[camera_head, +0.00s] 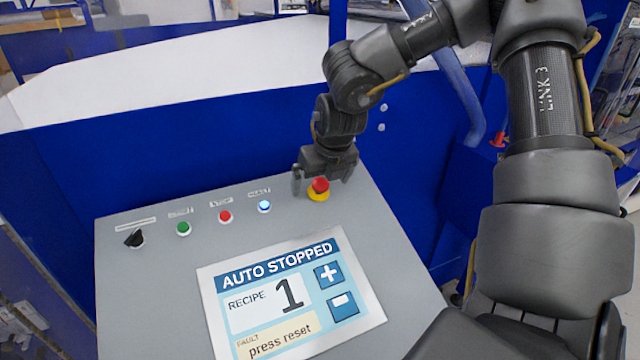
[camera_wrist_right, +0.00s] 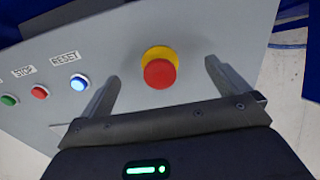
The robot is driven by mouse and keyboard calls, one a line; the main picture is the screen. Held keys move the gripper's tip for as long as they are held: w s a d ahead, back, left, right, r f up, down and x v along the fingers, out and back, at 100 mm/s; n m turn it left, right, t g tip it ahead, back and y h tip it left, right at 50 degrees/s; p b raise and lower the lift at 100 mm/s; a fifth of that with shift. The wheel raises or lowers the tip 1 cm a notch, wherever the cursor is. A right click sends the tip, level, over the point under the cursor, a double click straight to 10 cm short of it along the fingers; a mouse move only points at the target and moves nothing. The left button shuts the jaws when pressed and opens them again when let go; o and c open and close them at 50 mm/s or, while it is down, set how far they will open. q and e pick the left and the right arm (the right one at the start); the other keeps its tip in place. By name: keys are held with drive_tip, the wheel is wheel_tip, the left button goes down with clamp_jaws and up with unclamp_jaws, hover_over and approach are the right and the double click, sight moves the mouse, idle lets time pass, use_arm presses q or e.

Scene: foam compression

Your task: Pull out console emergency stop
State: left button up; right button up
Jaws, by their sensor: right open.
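The console emergency stop (camera_head: 319,187) is a red mushroom button on a yellow base, at the upper right of the grey console panel (camera_head: 160,290). It also shows in the right wrist view (camera_wrist_right: 160,73). My right gripper (camera_head: 322,180) is open at the button. In the right wrist view its two fingers stand apart on either side of the button's line, with the red cap between and slightly beyond the fingertips. No contact with the button is visible. My left gripper is in neither view.
Left of the stop are a lit blue reset button (camera_head: 264,206), a red button (camera_head: 225,216), a green button (camera_head: 183,228) and a black selector switch (camera_head: 134,238). Below them a screen (camera_head: 290,295) reads "AUTO STOPPED", "press reset". A blue wall (camera_head: 200,120) stands behind the console.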

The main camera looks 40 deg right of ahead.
idle(0.4)
drive_tip(key=p+v, duration=0.2)
drive_tip(key=v, duration=0.5)
idle(0.4)
drive_tip(key=shift+a, duration=0.1)
idle(0.4)
